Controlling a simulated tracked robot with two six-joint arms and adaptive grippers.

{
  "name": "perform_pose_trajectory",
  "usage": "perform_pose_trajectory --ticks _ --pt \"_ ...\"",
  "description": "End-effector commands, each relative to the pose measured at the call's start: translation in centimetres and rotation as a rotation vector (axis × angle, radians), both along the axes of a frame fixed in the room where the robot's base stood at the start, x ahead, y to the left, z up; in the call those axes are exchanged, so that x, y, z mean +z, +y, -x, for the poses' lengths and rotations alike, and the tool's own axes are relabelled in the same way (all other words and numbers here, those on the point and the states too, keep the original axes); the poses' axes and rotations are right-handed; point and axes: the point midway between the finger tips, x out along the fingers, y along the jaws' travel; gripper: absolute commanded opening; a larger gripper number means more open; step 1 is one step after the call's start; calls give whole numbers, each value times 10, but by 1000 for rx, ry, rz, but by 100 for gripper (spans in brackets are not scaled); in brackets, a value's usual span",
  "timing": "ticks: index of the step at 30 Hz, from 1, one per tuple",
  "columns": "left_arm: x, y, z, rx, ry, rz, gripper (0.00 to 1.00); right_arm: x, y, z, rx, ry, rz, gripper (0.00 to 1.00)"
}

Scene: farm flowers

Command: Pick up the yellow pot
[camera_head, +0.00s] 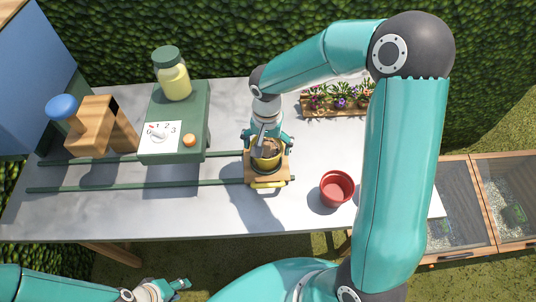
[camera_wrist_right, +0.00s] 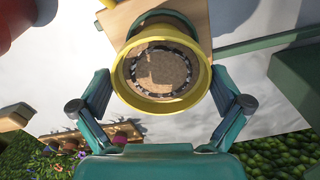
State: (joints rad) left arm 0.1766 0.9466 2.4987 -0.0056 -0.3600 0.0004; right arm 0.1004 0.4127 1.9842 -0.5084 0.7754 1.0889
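The yellow pot (camera_head: 267,160) holds brown soil and stands upright on a wooden carriage (camera_head: 284,173) on the table. In the right wrist view the pot (camera_wrist_right: 133,97) shows from above, its round rim between my fingers. My right gripper (camera_head: 267,142) is over the pot from the back. Its fingers (camera_wrist_right: 163,88) are spread on both sides of the rim, very close to it; firm contact is not visible. My left gripper (camera_head: 176,285) is low at the front, off the table, with no object seen in it; its finger gap is unclear.
A red pot (camera_head: 337,188) stands right of the carriage. Green rails (camera_head: 110,187) run left from the carriage. A green stand (camera_head: 180,120) carries a yellow jar (camera_head: 172,78) and a dial. A wooden block with a blue knob (camera_head: 62,108) is at left. A flower tray (camera_head: 318,108) is at back right.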

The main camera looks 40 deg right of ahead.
Motion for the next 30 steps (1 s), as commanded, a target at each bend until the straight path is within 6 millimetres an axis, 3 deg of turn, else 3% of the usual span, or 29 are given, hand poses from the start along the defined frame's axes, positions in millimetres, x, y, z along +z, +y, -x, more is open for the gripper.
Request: perform_pose_trajectory --ticks 1,10,22,30 --pt "0 0 0 0 0 0 39 0 0 0 0 0 0 93" --pt "0 0 0 0 0 0 39 0 0 0 1 0 0 43" --pt "-1 0 0 0 0 0 39 6 0 -1 1 -2 1 42" --pt "-3 0 0 0 0 0 39 38 0 -2 0 -8 1 42"
